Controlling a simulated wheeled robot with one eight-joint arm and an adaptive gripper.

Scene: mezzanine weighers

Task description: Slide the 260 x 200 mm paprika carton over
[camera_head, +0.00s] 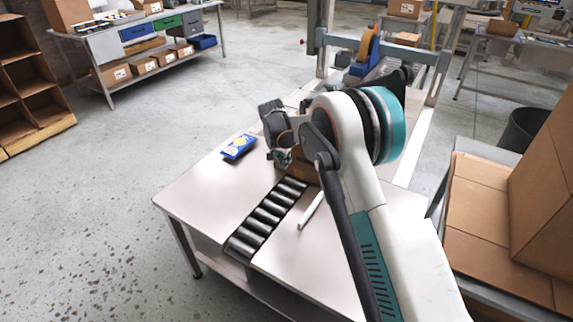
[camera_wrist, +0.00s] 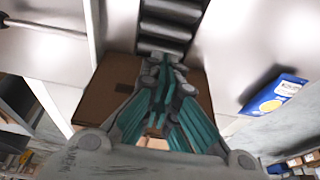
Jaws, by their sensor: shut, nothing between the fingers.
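The paprika carton (camera_head: 303,168), a brown box, stands on the table at the far end of a short roller strip (camera_head: 265,218). My arm and gripper hide most of it in the head view. In the wrist view the carton (camera_wrist: 112,88) lies behind the fingers, showing to both sides of them, with the rollers (camera_wrist: 168,30) beyond its edge. My gripper (camera_wrist: 163,78) has its teal-padded fingers closed together with nothing between them. It is over or close against the carton; I cannot tell whether it touches.
A blue packet (camera_head: 238,147) lies on the table left of my gripper. A thin pale bar (camera_head: 310,209) lies right of the rollers. A tape machine frame (camera_head: 372,55) stands behind. Large cartons (camera_head: 478,205) stand on the right. Bare tabletop (camera_head: 205,190) lies left of the rollers.

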